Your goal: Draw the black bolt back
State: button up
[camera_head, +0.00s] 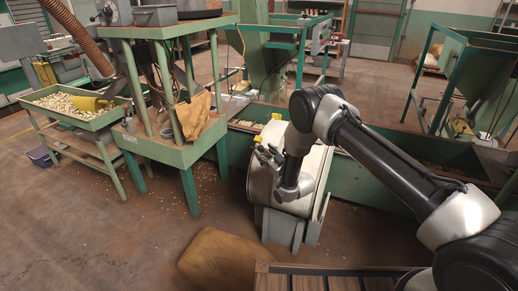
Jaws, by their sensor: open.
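My arm reaches in from the lower right to a cream-coloured bin or cabinet in the middle (318,170). My gripper (266,156) is at the upper left front of this cabinet, small in the picture, with its dark fingers apart. I cannot make out a black bolt; it may be hidden by my gripper and wrist or too small to tell. I cannot tell whether the fingers touch the cabinet. Small yellow parts (257,139) show at the cabinet's upper left edge, close to the gripper.
A green work stand (165,152) with a brown cloth (193,115) is left of the cabinet. A tray of nuts (75,122) is further left. A long green trough (375,178) runs behind. A brown sack (225,262) lies in front, beside a slatted wooden surface (310,281). The lower left floor is clear.

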aim_at(262, 150)
jog(key=x, duration=0.5)
jog(key=shift+w, duration=0.1)
jog(key=shift+c, duration=0.4)
